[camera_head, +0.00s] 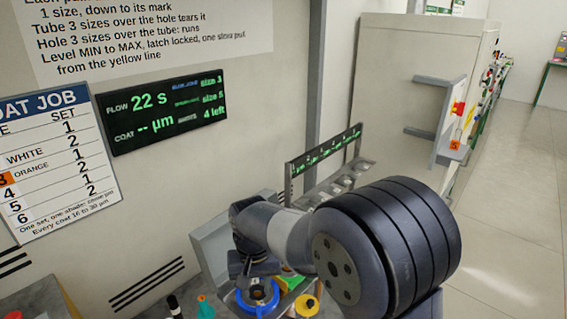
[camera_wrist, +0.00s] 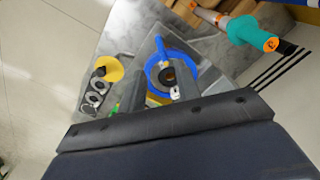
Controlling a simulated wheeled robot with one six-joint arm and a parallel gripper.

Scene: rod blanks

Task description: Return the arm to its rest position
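My gripper (camera_wrist: 174,90) points down over the work surface. Its two dark fingers stand apart in the wrist view, with a blue ring (camera_wrist: 153,69) showing beyond them. A dark round part with an orange-brown centre (camera_wrist: 168,75) and a small white piece (camera_wrist: 175,92) show in the gap between the fingers, and no grip on them is visible. In the head view my arm reaches down to the left, and my gripper (camera_head: 252,272) is just above the blue ring (camera_head: 258,303). Its fingertips are hard to make out there.
A yellow round part (camera_wrist: 109,68) and several grey rings (camera_wrist: 92,98) lie beside the blue ring. A rack with a display strip (camera_head: 325,150) stands behind my arm. The floor (camera_head: 510,210) at right is clear.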

